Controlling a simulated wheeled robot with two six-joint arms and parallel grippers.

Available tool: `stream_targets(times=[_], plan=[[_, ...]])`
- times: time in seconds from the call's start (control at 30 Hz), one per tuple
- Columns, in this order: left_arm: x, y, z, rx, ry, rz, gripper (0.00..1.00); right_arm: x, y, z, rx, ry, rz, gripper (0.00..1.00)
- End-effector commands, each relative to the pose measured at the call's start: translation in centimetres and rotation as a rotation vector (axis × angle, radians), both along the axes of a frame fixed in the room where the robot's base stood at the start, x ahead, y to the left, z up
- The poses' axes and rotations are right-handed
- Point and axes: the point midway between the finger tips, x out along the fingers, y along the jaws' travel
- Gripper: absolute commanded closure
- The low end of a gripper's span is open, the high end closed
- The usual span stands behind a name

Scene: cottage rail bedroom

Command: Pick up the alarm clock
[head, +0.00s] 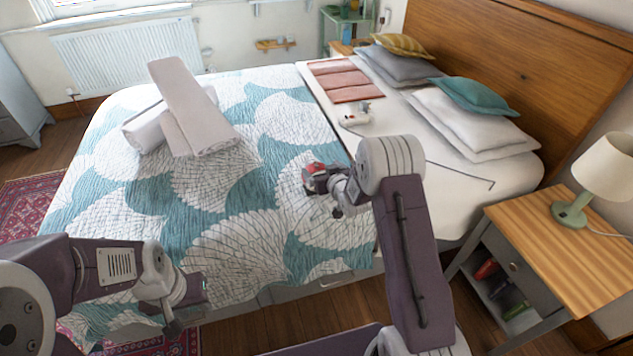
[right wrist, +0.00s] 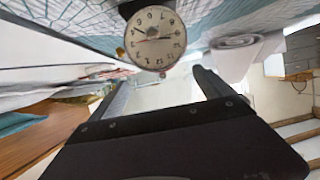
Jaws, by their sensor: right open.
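The alarm clock (right wrist: 155,38) has a round cream face with dark numerals and shows at the top of the right wrist view. A small red thing on the bed in the head view appears to be the same clock (head: 315,171). My right gripper (right wrist: 160,80) is open, its two fingers apart and the space between them empty. The clock face is just beyond the fingertips, roughly centred between them. In the head view my right gripper (head: 332,183) is beside the clock and partly covers it. My left gripper (head: 192,293) is low over the near bed edge; its jaws are unclear.
The patterned quilt (head: 225,225) is broad and mostly clear. Rolled towels (head: 180,110) lie at the far left of it. A white object (head: 354,115) and pillows (head: 470,120) lie on the right. A nightstand (head: 560,255) with a lamp (head: 600,170) stands at right.

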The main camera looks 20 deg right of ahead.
Motion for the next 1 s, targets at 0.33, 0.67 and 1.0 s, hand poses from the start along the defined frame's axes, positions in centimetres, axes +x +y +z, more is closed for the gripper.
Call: stream_targets(times=[0.33, 0.67, 1.0], plan=[[0.0, 0.0, -0.4, 0.0, 0.0, 0.0, 0.64, 4.2, 0.7, -1.5, 0.0, -0.001, 0.001, 0.09], [0.0, 0.0, -0.4, 0.0, 0.0, 0.0, 0.64, 4.1, 0.7, -1.5, 0.0, 0.0, 0.001, 0.54], [0.0, 0.0, -0.4, 0.0, 0.0, 0.0, 0.64, 3.8, 0.8, -2.1, 0.0, 0.015, 0.001, 1.0]])
